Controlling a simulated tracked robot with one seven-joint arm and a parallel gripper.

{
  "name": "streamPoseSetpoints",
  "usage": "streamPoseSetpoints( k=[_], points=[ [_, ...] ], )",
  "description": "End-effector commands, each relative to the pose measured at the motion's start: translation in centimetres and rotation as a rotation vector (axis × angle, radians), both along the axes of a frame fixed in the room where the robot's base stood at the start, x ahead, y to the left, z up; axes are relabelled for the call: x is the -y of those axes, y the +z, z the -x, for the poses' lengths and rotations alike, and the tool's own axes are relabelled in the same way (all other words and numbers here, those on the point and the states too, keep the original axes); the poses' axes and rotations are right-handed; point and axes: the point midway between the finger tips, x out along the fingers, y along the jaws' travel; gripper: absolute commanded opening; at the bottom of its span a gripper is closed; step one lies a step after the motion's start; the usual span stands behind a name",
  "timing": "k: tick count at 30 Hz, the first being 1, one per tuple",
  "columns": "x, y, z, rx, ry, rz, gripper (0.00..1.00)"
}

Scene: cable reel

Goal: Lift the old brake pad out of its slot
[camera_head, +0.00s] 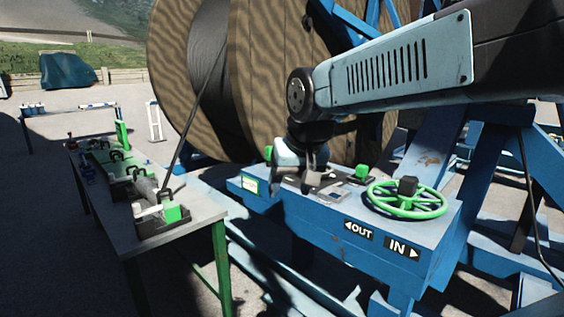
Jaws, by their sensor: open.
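My gripper (292,187) points down over the left part of the blue brake box (400,222), just above a metal fitting (338,190) on its top. It is open. The fitting has a small green block (362,172) at its right side. The old brake pad and its slot cannot be made out clearly; the gripper and its shadow cover part of that spot. I cannot tell whether the fingers touch anything.
A green handwheel (407,199) stands on the box's right part, above OUT and IN signs. A large wooden cable reel (265,80) rises behind. At left, a workbench (190,225) holds tools and a tray with a green block (172,211). A dark cable runs down to the bench.

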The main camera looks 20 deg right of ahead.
Motion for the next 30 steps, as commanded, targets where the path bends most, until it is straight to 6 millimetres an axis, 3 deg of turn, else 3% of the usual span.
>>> streamPoseSetpoints(
  k=[1, 11, 30],
  points=[
    [0.7, 0.2, -1.8, -0.013, -0.034, -0.012, 0.62],
    [6.0, 0.6, -12.3, -0.059, -0.309, -0.054, 0.62],
    [15.1, -2.8, -31.6, 0.004, -0.817, 0.118, 0.62]
  ],
)
